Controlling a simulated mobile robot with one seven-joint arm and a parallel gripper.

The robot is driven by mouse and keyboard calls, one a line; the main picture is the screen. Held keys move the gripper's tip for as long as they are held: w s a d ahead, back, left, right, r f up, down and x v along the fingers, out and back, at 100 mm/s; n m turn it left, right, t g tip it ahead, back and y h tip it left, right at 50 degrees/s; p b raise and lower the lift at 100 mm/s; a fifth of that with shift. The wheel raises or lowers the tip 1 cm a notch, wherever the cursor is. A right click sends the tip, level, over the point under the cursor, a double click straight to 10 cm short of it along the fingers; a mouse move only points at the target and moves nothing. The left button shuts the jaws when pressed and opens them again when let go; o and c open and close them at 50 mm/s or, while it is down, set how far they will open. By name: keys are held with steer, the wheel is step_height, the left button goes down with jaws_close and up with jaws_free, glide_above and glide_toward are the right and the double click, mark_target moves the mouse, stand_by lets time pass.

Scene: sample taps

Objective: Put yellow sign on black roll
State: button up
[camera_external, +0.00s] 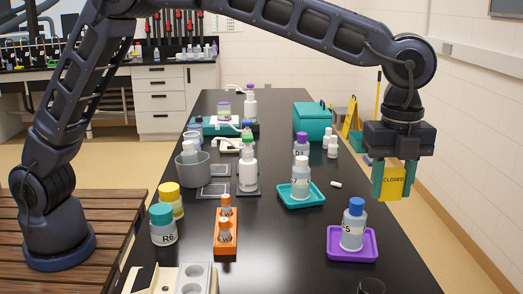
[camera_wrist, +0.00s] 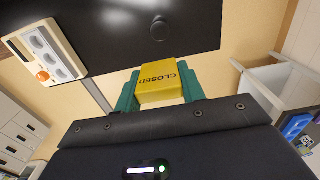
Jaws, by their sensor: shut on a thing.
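The yellow sign (camera_external: 393,182), marked "CLOSED", is held between the teal fingers of my gripper (camera_external: 395,188). It hangs in the air at the right side of the black table, near its right edge. In the wrist view the sign (camera_wrist: 160,80) sits between both fingers of my gripper (camera_wrist: 160,88), with its lettering visible. A dark round object (camera_external: 371,286), which looks like the black roll, stands at the bottom edge of the external view, partly cut off. In the wrist view it shows as a small black round shape (camera_wrist: 158,27) on the tabletop, apart from the sign.
A purple tray (camera_external: 368,254) with a blue-capped bottle (camera_external: 353,225) stands near the dark roll. A teal tray (camera_external: 290,203) with bottles lies behind it. An orange rack (camera_external: 217,246) and a white-grey holder (camera_external: 165,281) are to the left. The table between holder and roll looks clear.

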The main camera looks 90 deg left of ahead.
mark_target(373, 287)
step_height(373, 287, down, 20)
steer(key=shift+r, duration=0.1)
stand_by(0.5)
steer(key=o, duration=0.9)
steer(key=shift+f, duration=0.2)
steer(key=shift+o, duration=0.2)
steer(key=shift+r, duration=0.1)
step_height(373, 287, up, 12)
steer(key=s+a+r+n+t, duration=0.1)
steer(key=s+a+r+n, duration=0.3)
steer(key=s+a+r, duration=0.65)
steer(key=s+a+r+n+t, duration=0.1)
steer(key=s+a+r+n, duration=0.6)
steer(key=s, duration=0.6)
steer(key=s+a+f+n+t, duration=0.1)
steer(key=s+a+f+n, duration=0.1)
steer(key=s, duration=1.2)
steer(key=s+a+f+n+t, duration=0.1)
steer(key=s+a+n, duration=0.4)
steer(key=s, duration=1)
steer(key=shift+a+f+t, duration=0.3)
steer(key=shift+a+f, duration=0.1)
steer(key=shift+f, duration=0.05)
